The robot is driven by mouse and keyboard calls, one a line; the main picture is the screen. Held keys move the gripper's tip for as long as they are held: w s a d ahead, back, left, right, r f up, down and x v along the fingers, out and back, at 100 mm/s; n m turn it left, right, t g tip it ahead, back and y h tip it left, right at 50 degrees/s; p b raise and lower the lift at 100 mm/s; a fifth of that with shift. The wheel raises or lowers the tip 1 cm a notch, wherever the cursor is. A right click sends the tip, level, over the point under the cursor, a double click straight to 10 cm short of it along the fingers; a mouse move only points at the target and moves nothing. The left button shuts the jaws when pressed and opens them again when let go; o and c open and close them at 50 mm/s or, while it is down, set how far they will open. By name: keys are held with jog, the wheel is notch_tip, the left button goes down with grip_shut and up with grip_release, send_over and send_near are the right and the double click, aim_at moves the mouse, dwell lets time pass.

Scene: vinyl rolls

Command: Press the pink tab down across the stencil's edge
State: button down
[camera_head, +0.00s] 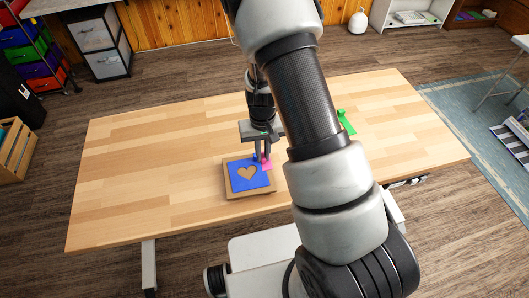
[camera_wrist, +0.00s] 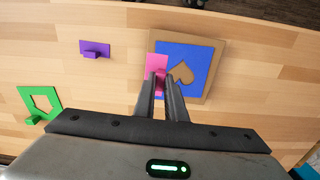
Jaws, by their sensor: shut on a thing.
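A blue stencil (camera_head: 240,183) with a heart-shaped cutout lies on a square brown board (camera_head: 229,192) on the table; the stencil also shows in the wrist view (camera_wrist: 200,59). A flat pink tab (camera_wrist: 156,63) is at the stencil's left edge in the wrist view, partly over the board's rim; it also shows in the head view (camera_head: 267,166). My gripper (camera_wrist: 163,78) is shut on the tab's small raised grip, pointing down at it. I cannot tell whether the tab is pressed flat. The fingers hide part of the tab and stencil.
A purple tab (camera_wrist: 95,48) with a raised grip lies on the table to the left in the wrist view. A green stencil (camera_wrist: 40,103) with a polygon cutout lies farther left. The wooden table (camera_head: 150,165) is clear on the head view's left side.

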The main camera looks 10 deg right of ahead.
jog(key=shift+d, duration=0.2)
dwell(0.5)
notch_tip(320, 180, down, 8)
jog(key=b, duration=0.7)
jog(key=shift+r, duration=0.2)
jog(key=shift+f, duration=0.2)
jog(key=c, duration=1.3)
grip_release()
jog(key=shift+o, duration=0.2)
jog(key=shift+r, duration=0.15)
jog(key=shift+r+p, duration=2.1)
jog(key=shift+r, duration=1.3)
